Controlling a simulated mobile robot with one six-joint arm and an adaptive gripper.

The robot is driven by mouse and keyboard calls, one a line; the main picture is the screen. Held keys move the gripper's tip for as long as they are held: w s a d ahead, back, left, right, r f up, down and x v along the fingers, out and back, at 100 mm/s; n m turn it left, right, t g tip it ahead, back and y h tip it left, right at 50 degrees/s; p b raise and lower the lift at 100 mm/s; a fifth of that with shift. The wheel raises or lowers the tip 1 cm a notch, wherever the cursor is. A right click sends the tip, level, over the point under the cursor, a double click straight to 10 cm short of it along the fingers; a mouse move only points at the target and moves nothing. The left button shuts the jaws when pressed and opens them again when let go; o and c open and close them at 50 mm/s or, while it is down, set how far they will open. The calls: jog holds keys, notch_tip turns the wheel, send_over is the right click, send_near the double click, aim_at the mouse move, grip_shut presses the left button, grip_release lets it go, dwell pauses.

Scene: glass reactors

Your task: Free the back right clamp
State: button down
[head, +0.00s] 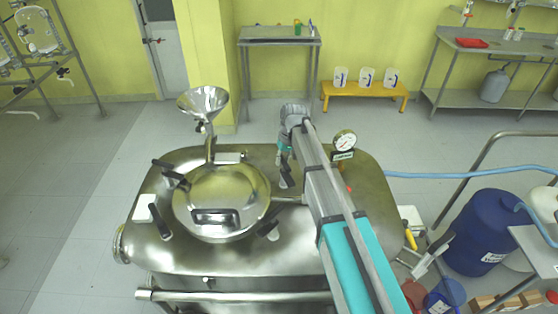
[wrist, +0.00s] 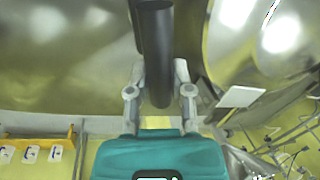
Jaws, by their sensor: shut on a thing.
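The steel reactor (head: 310,250) has a round domed lid (head: 225,185) with black-handled clamps around it. The back left clamp (head: 170,171) and front left clamp (head: 158,222) show their black handles. The back right clamp (head: 286,178) is mostly hidden by my gripper (head: 284,158), which reaches down to it from the arm. In the wrist view, the clamp's black handle (wrist: 157,45) stands between the two grey fingers of my gripper (wrist: 159,85), which are shut on it. The clamp's lower joint is not clear in either view.
A steel funnel (head: 203,103) rises behind the lid on the left. A pressure gauge (head: 344,141) stands just right of my gripper. A blue drum (head: 485,232) and a rail are on the right.

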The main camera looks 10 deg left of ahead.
jog(key=c, duration=0.6)
grip_release()
jog(key=shift+s, duration=0.15)
jog(key=shift+o, duration=0.5)
